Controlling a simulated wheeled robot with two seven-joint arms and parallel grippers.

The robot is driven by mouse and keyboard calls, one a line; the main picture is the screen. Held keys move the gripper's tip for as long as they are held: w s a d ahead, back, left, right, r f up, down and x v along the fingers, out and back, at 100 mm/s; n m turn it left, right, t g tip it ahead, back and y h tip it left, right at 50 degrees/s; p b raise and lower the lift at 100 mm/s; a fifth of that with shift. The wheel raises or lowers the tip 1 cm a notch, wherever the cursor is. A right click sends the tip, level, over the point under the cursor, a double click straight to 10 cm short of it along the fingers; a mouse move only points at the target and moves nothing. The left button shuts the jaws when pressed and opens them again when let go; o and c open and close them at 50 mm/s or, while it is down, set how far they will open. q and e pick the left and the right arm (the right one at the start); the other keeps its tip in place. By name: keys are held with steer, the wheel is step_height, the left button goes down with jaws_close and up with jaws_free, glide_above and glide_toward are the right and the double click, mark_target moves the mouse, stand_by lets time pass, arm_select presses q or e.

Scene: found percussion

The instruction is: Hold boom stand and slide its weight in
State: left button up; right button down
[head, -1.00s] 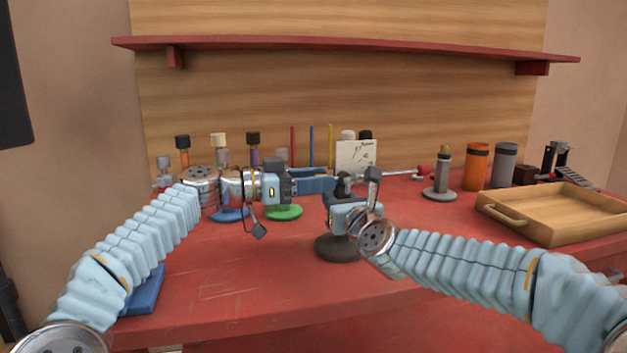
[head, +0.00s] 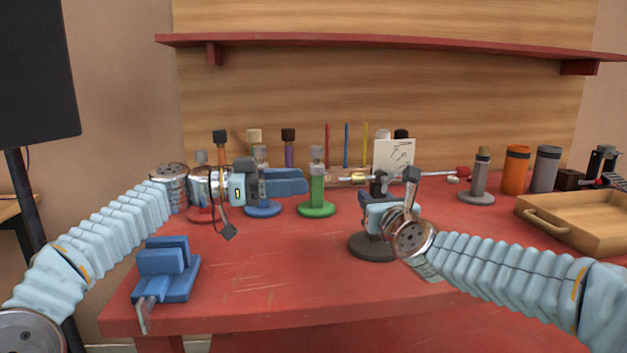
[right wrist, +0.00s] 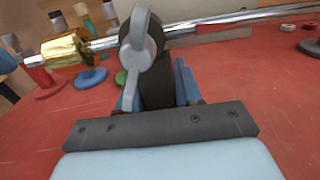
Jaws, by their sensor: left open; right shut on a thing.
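The boom stand has a dark round base (head: 372,246) on the red bench, a black clamp head and a chrome boom (head: 430,175) lying nearly level. The gold weight (head: 358,179) is on the boom, left of the clamp head, with bare rod on both sides of it in the right wrist view (right wrist: 64,49). My right gripper (head: 374,215) is shut on the stand's black post below the clamp. My left gripper (head: 305,181) is open and empty, left of the weight and apart from it. Its fingers overlap in the head view.
Small stands with green (head: 317,209) and blue bases are behind and below my left gripper. A blue block-like fixture (head: 166,270) sits at the front left. A wooden tray (head: 580,240) and canisters (head: 516,170) are at the right. The front middle of the bench is clear.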

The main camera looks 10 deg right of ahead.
stand_by(0.4)
steer(key=c, duration=0.7)
jaws_free()
steer(key=shift+s, duration=0.1)
